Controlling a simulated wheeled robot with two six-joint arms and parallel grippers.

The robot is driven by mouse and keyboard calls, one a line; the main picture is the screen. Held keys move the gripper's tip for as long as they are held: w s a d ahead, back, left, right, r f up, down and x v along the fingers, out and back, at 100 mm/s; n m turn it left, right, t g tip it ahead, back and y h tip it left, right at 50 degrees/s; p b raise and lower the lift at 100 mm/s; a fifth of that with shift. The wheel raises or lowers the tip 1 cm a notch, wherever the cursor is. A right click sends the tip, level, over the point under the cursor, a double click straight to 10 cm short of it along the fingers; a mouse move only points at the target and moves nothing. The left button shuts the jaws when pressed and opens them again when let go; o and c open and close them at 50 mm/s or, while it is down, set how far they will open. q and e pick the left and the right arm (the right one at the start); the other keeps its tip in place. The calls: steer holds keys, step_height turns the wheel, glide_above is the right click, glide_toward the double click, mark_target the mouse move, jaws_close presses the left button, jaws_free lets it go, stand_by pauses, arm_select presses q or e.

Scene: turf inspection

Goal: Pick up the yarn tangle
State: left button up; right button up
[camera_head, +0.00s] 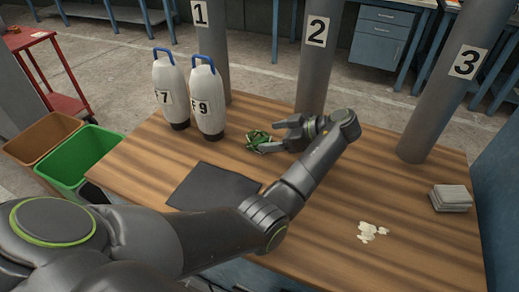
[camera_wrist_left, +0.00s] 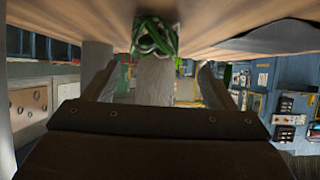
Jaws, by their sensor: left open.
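The yarn tangle (camera_head: 257,138) is a small green bundle with pale strands, lying on the wooden table left of the middle pillar. My left gripper (camera_head: 273,135) is open, low over the table, with its fingertips at the right side of the tangle. In the left wrist view the tangle (camera_wrist_left: 153,36) shows ahead, between the lines of the two spread fingers (camera_wrist_left: 157,72). Whether a finger touches it I cannot tell. My right gripper is not in view.
Two white bottles (camera_head: 207,97) with blue handles stand left of the tangle. A dark mat (camera_head: 213,187) lies in front. Pale scraps (camera_head: 370,231) and a grey block (camera_head: 450,197) lie right. Green (camera_head: 85,154) and brown bins stand left.

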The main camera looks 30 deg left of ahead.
mark_target(260, 137)
arm_select(q)
steer(key=shift+b+x, duration=0.3)
steer(key=shift+x, duration=0.8)
steer(key=shift+a+f, duration=0.15)
steer(key=shift+a, duration=0.2)
steer(key=x, duration=0.3)
steer(key=p+x, duration=0.1)
steer(key=shift+w+a+f, duration=0.3)
steer(key=shift+d, duration=0.1)
steer(key=shift+c, duration=1.4)
steer(key=c, duration=0.8)
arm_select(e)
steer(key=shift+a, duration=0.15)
